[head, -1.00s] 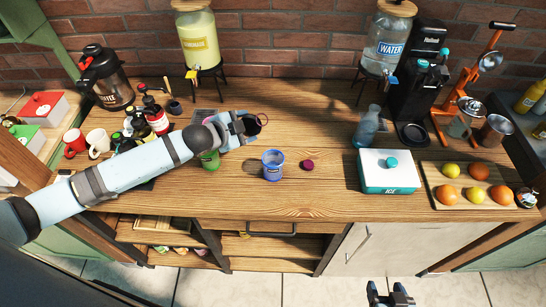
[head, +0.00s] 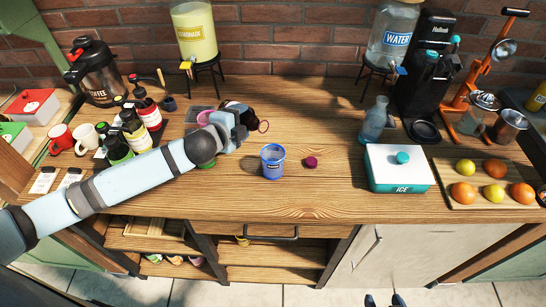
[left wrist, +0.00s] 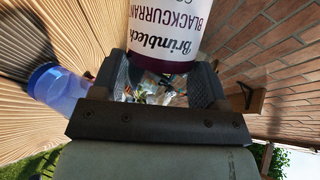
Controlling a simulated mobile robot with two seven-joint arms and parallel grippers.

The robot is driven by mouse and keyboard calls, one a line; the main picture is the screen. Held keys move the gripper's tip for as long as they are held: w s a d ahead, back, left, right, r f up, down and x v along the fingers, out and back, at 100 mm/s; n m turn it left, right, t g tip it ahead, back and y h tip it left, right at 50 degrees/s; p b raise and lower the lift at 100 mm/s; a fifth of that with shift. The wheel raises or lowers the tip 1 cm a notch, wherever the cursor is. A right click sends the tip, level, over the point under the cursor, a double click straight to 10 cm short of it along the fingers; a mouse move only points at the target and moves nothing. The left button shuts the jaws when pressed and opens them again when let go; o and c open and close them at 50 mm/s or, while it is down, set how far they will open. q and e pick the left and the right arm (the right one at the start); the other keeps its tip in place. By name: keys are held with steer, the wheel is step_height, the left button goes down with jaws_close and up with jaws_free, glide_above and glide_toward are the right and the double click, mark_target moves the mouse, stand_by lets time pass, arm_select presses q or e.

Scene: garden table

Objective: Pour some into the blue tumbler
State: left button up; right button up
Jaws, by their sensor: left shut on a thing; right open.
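The blue tumbler (head: 272,163) stands upright on the wooden counter; it also shows at the left of the left wrist view (left wrist: 58,90). My left gripper (head: 240,124) is shut on a bottle (left wrist: 165,28) labelled "Brimbleck Blackcurrant". In the head view the gripper is behind and left of the tumbler, apart from it. The bottle is mostly hidden there by the gripper. A thin dark red ring (head: 264,126) shows just right of the gripper. My right gripper (head: 385,299) is open, cut off at the bottom edge, in front of the counter.
A dark red cap (head: 310,162) lies right of the tumbler. Bottles (head: 134,130) stand left, an ice box (head: 400,170) right. Counter between tumbler and ice box is mostly clear.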

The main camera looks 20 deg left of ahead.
arm_select(q)
steer(key=shift+s+d+f+m+b, duration=0.15)
steer(key=shift+f+m+b, duration=0.15)
steer(key=shift+f, duration=0.3)
steer(key=shift+w+d+f+m+b, duration=0.1)
steer(key=shift+f+m+b, duration=0.1)
steer(key=shift+f+b, duration=0.3)
steer(key=shift+r, duration=0.2)
arm_select(e)
steer(key=shift+d+f, duration=0.25)
steer(key=shift+f, duration=0.85)
arm_select(q)
steer(key=shift+r+t+y+p, duration=0.15)
steer(key=shift+t+y+p, duration=0.15)
steer(key=shift+p, duration=0.05)
arm_select(e)
steer(key=shift+a+r, duration=0.1)
steer(key=shift+r, duration=0.1)
arm_select(q)
steer(key=shift+a+m, duration=0.2)
steer(key=shift+m, duration=0.1)
steer(key=shift+r+t, duration=0.2)
steer(key=shift+t, duration=0.1)
arm_select(e)
steer(key=shift+r, duration=0.1)
